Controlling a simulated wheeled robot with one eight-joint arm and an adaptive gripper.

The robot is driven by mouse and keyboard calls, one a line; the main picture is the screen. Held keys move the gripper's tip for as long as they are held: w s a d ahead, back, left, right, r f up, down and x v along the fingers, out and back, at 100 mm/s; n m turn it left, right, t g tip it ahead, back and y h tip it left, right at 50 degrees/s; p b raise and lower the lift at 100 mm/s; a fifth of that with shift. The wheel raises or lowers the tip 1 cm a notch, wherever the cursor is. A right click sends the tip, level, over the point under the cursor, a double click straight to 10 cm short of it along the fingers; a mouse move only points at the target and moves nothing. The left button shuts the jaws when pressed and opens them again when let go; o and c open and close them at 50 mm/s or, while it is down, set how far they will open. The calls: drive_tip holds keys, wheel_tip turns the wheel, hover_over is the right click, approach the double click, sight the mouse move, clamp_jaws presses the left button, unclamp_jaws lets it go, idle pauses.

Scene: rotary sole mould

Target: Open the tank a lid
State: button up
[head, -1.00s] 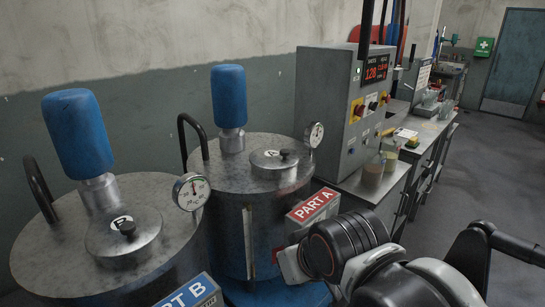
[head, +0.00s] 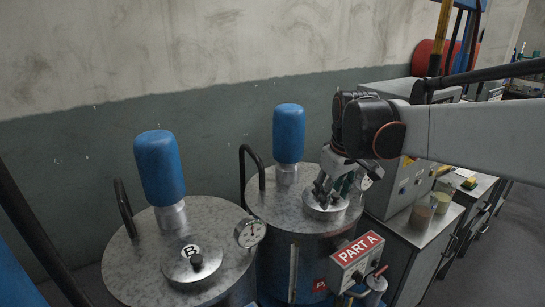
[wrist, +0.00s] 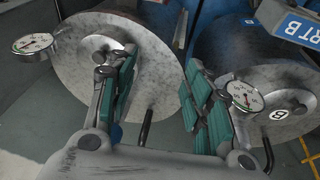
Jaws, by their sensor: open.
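Tank A (head: 270,203) is a grey metal drum behind the red PART A label. Its small round lid (head: 325,211) lies on the drum top. My gripper (head: 328,187) is over this lid in the head view, and its fingers hide the knob and part of the lid. In the wrist view my gripper (wrist: 160,65) has its two green-padded fingers wide apart with nothing held between them. There the tank A lid (wrist: 91,45) shows behind and beside the left finger, not centred between the fingers. Whether a finger touches the lid cannot be told.
Tank B (head: 130,255), with its B lid (head: 192,265), stands at left. Blue cylinders (head: 289,133), black handles (head: 243,170) and a gauge (head: 250,233) rise from the tops. A bench with cups (head: 421,217) stands at right.

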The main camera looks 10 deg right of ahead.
drive_tip(key=w+d+r+n+g+p, duration=0.2)
drive_tip(key=w+d+r+p, duration=0.25)
drive_tip(key=w+p, duration=0.35)
drive_tip(key=n+g+p, duration=0.1)
drive_tip(key=n+p, duration=0.1)
drive_tip(key=p, duration=0.2)
hover_over(336, 194)
wheel_tip(336, 194, down, 3)
drive_tip(key=shift+m, duration=0.3)
wheel_tip(336, 194, down, 13)
drive_tip(key=shift+f+p, duration=0.1)
drive_tip(key=shift+p, duration=0.45)
drive_tip(key=shift+c, duration=0.6)
clamp_jaws()
